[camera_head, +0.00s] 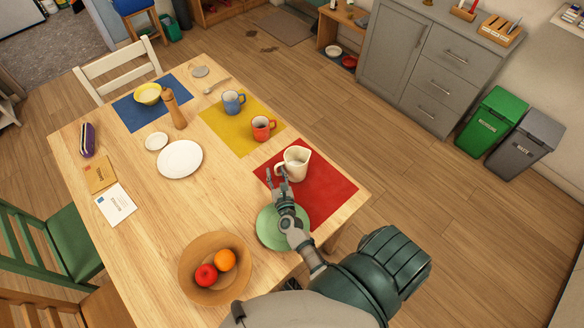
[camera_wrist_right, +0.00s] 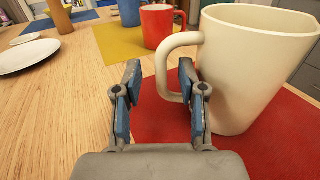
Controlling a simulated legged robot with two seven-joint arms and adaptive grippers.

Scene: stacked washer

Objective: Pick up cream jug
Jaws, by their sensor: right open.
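The cream jug (camera_head: 295,161) stands upright on the red placemat (camera_head: 327,190) near the table's right corner. In the right wrist view the cream jug (camera_wrist_right: 255,65) fills the right side, its handle (camera_wrist_right: 170,65) pointing left. My right gripper (camera_head: 277,175) is at the handle side of the jug. In the wrist view the right gripper (camera_wrist_right: 158,75) is open, with its fingertips close to the lower part of the handle; the right finger overlaps the handle in the picture. I cannot tell whether they touch. My left gripper is not in view.
A green plate (camera_head: 270,232) lies below my right gripper. A red mug (camera_head: 262,128) and blue mug (camera_head: 233,102) stand on the yellow placemat (camera_head: 222,132). A wooden bowl (camera_head: 205,288) with fruit is at the near edge. A white plate (camera_head: 180,159) and pepper mill (camera_head: 174,108) are farther left.

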